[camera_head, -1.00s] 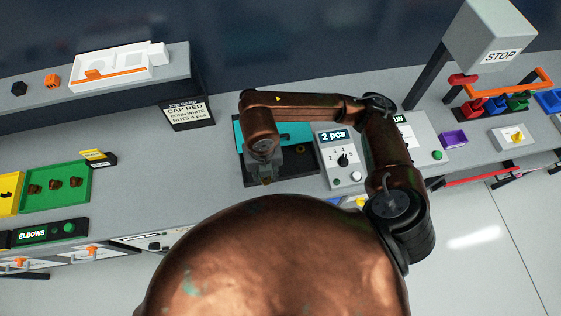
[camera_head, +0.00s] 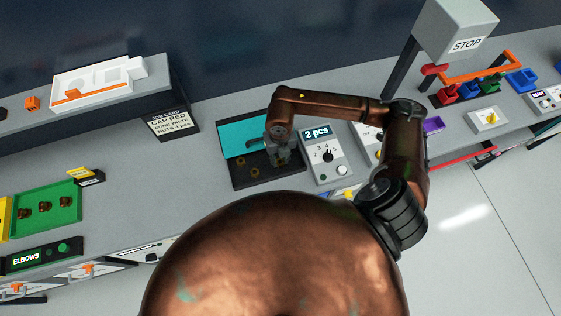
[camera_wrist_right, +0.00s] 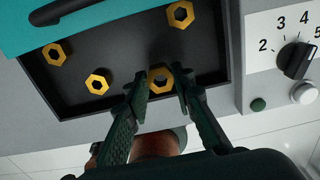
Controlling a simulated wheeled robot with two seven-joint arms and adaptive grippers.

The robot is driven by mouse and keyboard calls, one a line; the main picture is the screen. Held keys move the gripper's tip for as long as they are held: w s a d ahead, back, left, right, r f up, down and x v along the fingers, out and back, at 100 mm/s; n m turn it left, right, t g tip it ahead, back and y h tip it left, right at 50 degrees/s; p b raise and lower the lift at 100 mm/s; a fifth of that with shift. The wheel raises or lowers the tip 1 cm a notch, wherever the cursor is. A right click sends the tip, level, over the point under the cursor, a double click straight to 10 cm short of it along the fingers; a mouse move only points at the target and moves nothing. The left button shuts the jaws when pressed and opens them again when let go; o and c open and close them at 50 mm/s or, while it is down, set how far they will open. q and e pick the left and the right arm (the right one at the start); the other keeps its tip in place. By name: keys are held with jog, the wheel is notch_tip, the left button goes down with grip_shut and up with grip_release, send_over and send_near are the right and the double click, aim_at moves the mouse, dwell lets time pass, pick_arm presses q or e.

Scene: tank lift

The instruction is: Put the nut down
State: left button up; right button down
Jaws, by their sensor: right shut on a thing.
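My right gripper (camera_head: 284,158) is over the right part of a black tray (camera_head: 268,180) with a teal panel (camera_head: 240,138) at its back. In the right wrist view its fingers (camera_wrist_right: 160,82) are closed around a brass hex nut (camera_wrist_right: 161,72). I cannot tell whether this nut touches the tray floor. Three other nuts lie apart in the tray (camera_wrist_right: 130,45): one at the far left (camera_wrist_right: 56,54), one nearer (camera_wrist_right: 97,84) and one at the back right (camera_wrist_right: 181,14). My left gripper is out of view.
A counter box (camera_head: 325,160) reading "2 pcs", with a dial, stands just right of the tray. A job card (camera_head: 170,122) stands to the left. A green tray (camera_head: 47,208) holds brown parts at far left.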

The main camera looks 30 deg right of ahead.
aim_at(281, 161)
notch_tip(281, 161, down, 3)
jog(key=shift+d+f+p, duration=0.1)
jog(key=shift+d+p, duration=0.05)
jog(key=shift+p, duration=0.4)
jog(key=shift+f, duration=0.1)
jog(key=shift+f+b, duration=0.15)
jog(key=shift+b, duration=0.15)
jog(key=c, duration=1.7)
grip_release()
jog(key=shift+o, duration=0.2)
jog(key=shift+r, duration=0.4)
notch_tip(281, 161, up, 12)
jog(key=b, duration=0.1)
jog(key=shift+f, duration=0.2)
